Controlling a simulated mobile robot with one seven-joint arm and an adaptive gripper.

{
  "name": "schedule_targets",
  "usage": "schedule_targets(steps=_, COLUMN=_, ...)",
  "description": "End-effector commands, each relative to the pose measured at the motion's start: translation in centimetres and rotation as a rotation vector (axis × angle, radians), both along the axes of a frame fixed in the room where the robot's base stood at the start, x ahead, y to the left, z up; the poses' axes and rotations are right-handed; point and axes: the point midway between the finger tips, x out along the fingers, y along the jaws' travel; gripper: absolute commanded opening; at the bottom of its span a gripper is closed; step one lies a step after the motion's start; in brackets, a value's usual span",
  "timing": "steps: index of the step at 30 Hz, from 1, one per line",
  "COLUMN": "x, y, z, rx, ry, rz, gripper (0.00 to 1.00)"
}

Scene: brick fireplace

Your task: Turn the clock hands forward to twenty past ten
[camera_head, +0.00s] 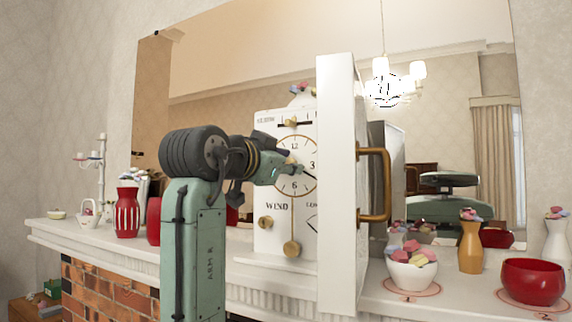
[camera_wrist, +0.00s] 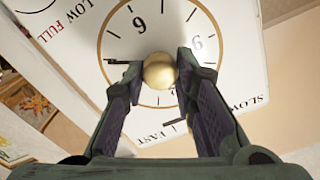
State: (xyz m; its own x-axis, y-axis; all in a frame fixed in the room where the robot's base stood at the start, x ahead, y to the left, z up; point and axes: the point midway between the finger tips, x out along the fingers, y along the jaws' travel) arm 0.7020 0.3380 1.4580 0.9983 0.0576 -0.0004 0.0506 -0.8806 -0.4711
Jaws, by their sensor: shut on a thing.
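The white clock (camera_head: 270,235) stands on the mantel in the head view, with a round, brass-rimmed dial. My gripper (camera_wrist: 158,72) is shut on the round brass knob (camera_wrist: 159,71) at the dial's centre. In the head view, my gripper (camera_head: 293,169) reaches the dial from the left and covers its left and middle part. The numerals 12, 3 and 6 show there. A dark hand (camera_head: 309,175) points to the lower right, between 3 and 6. In the wrist view, a black hand (camera_wrist: 120,62) extends left from the knob. The other hand cannot be told for sure.
A tall white door (camera_head: 337,200) with a brass handle (camera_head: 386,185) stands open right of the dial. A brass knob (camera_head: 265,222) and a brass disc (camera_head: 291,249) sit below the dial. A candy bowl (camera_head: 412,274) and a red bowl (camera_head: 532,281) stand right; a striped red vase (camera_head: 127,213) stands left.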

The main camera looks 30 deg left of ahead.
Motion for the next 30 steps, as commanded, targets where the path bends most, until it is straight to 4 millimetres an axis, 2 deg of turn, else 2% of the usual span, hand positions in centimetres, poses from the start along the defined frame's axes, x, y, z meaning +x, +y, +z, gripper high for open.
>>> schedule_targets(steps=4, x=0.0, y=0.0, z=0.0, rx=-0.001, ry=-0.001, rz=0.0, gripper=0.0)
schedule_targets(steps=5, x=0.0, y=0.0, z=0.0, rx=-0.001, ry=-0.001, rz=0.0, gripper=0.26)
schedule_targets(steps=14, x=0.0, y=0.0, z=0.0, rx=-0.002, ry=-0.001, rz=0.0, gripper=0.46)
schedule_targets(steps=23, x=-0.1, y=0.0, z=0.0, rx=-0.002, ry=-0.001, rz=0.0, gripper=0.46)
schedule_targets(steps=26, x=-0.8, y=0.0, z=0.1, rx=-0.002, ry=-0.001, rz=0.0, gripper=0.46)
schedule_targets(steps=30, x=-3.1, y=-0.2, z=0.1, rx=-0.001, ry=-0.004, rz=0.0, gripper=0.46)
